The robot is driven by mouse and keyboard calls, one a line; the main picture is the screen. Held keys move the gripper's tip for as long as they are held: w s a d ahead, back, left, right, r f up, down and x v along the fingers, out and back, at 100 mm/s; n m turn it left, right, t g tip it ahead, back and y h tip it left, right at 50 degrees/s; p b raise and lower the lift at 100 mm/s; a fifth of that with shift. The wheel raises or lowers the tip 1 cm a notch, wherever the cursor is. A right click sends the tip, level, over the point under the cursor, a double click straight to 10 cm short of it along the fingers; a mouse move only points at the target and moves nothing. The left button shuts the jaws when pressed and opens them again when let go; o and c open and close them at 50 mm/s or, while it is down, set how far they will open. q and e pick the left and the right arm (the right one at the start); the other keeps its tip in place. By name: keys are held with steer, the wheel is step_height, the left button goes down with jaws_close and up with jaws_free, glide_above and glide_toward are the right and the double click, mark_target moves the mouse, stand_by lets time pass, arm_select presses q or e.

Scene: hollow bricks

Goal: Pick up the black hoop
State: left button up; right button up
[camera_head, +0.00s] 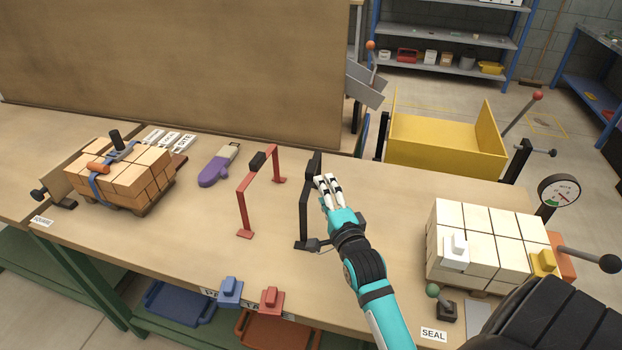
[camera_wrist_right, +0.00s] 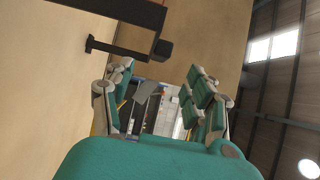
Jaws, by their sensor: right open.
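The black hoop (camera_head: 303,215) stands upright on the workbench (camera_head: 200,240), right of the red hoop. My right gripper (camera_head: 328,184) is open and empty, just right of the black hoop, with its fingers near the hoop's top. The hand hides part of the hoop's far side. In the right wrist view, the hoop (camera_wrist_right: 115,28) crosses the upper left with a dark block on it, outside the gap between the open fingers (camera_wrist_right: 160,88). Whether a finger touches the hoop I cannot tell. My left gripper is not in view.
A red hoop (camera_head: 242,205) stands close left of the black one. A purple tool (camera_head: 215,168) lies farther left. A strapped brick stack (camera_head: 130,180) is at the left, a pale block stack (camera_head: 480,245) at the right. A brown panel (camera_head: 180,70) rises behind the bench.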

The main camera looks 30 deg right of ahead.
mark_target(311, 170)
steer(key=p+x, duration=0.2)
steer(key=x, duration=0.6)
steer(key=shift+w, duration=0.4)
steer(key=shift+w+d+f, duration=0.1)
steer(key=shift+w+f, duration=0.05)
steer(key=shift+w, duration=0.3)
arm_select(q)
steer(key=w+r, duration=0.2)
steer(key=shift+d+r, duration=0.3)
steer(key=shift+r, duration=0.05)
arm_select(e)
steer(key=c, duration=0.4)
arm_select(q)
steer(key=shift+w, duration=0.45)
arm_select(e)
jaws_close()
